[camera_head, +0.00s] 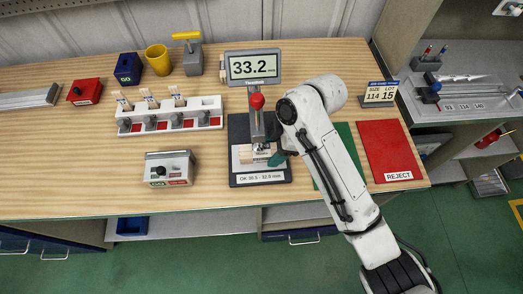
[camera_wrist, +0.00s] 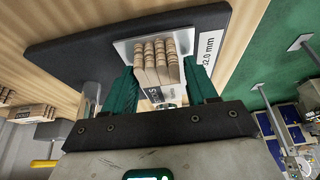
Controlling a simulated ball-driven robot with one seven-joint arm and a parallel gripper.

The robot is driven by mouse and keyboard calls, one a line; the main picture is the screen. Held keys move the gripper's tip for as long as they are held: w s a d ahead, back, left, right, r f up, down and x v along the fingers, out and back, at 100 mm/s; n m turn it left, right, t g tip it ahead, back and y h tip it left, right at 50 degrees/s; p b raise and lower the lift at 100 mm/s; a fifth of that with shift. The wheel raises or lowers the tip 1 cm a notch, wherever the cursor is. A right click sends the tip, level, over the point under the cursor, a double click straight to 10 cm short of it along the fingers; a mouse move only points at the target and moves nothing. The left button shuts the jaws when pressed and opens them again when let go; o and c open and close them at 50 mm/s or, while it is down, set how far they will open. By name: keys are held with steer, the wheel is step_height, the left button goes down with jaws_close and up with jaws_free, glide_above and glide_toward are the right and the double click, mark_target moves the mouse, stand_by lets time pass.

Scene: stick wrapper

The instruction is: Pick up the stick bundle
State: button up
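The stick bundle (camera_wrist: 158,62), several pale wooden sticks in a white printed wrapper, lies on a bright metal plate on the dark gauge base, stick ends away from my wrist. In the head view the bundle (camera_head: 251,153) shows under the gauge's plunger, partly covered. My gripper (camera_head: 279,159) reaches in from the right at the base. In the wrist view my gripper (camera_wrist: 160,70) has its two green fingers apart, one on each side of the bundle. A gap shows on the right; whether the left finger touches is unclear.
The gauge display (camera_head: 253,66) reads 33.2, above a red-knobbed lever (camera_head: 257,101). A white rack (camera_head: 170,118) with bundles stands to the left, a control box (camera_head: 169,168) in front of it. A green mat (camera_head: 350,140) lies partly under my arm, beside a red REJECT mat (camera_head: 388,148).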

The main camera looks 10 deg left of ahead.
steer(key=c, duration=0.8)
steer(key=shift+c, duration=0.2)
steer(key=shift+r+b, duration=0.15)
steer(key=shift+b, duration=0.2)
